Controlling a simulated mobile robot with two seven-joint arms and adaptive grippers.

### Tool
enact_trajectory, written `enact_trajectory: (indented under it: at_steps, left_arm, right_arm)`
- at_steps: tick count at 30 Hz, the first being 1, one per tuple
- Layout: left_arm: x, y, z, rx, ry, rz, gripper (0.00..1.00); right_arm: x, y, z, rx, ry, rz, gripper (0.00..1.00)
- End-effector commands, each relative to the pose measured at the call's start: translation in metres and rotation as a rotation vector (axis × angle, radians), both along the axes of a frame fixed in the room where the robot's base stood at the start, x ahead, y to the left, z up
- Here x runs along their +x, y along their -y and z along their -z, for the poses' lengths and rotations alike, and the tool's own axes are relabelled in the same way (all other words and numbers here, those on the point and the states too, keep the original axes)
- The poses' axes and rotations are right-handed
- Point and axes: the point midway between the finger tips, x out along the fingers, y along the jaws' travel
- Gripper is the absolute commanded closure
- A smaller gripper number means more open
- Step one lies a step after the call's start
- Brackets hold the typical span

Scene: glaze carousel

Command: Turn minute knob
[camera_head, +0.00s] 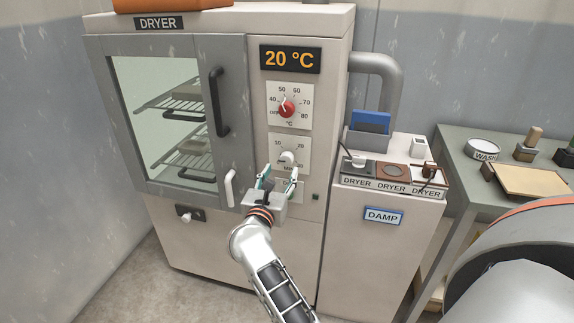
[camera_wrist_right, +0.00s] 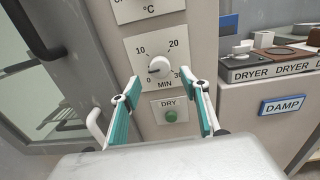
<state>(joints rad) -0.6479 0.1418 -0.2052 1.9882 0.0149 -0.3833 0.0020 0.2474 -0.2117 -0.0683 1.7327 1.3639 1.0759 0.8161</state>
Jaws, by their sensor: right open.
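The minute knob (camera_head: 288,157) is white and sits on a pale dial plate on the dryer front. In the right wrist view the knob (camera_wrist_right: 159,67) shows clearly, with its pointer near the 0 mark. My right gripper (camera_head: 279,173) is open just below and in front of the knob, apart from it. In the right wrist view its teal fingers (camera_wrist_right: 164,92) stand apart with nothing between them, and the green DRY button (camera_wrist_right: 170,116) shows beyond the gap. My left gripper is not in view.
The red temperature knob (camera_head: 287,108) is above the minute dial, under a display reading 20 °C. The dryer door (camera_head: 220,150) with a dark handle is to the left. A cabinet labelled DAMP (camera_head: 383,216) stands to the right with several small items on top.

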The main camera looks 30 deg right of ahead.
Motion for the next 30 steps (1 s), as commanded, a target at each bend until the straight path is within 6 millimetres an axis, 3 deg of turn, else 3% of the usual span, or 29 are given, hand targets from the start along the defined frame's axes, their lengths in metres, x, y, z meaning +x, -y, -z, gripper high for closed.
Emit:
enact_trajectory:
  at_steps: [15, 27, 30]
  left_arm:
    - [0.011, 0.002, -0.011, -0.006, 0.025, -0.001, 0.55]
    - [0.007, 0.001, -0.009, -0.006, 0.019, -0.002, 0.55]
    - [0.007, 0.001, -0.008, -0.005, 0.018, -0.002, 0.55]
  right_arm:
    - [0.045, 0.050, -0.001, -0.002, 0.001, 0.000, 0.55]
    - [0.051, 0.056, 0.000, -0.001, 0.000, 0.000, 0.55]
    - [0.051, 0.056, 0.000, -0.001, 0.000, 0.000, 0.78]
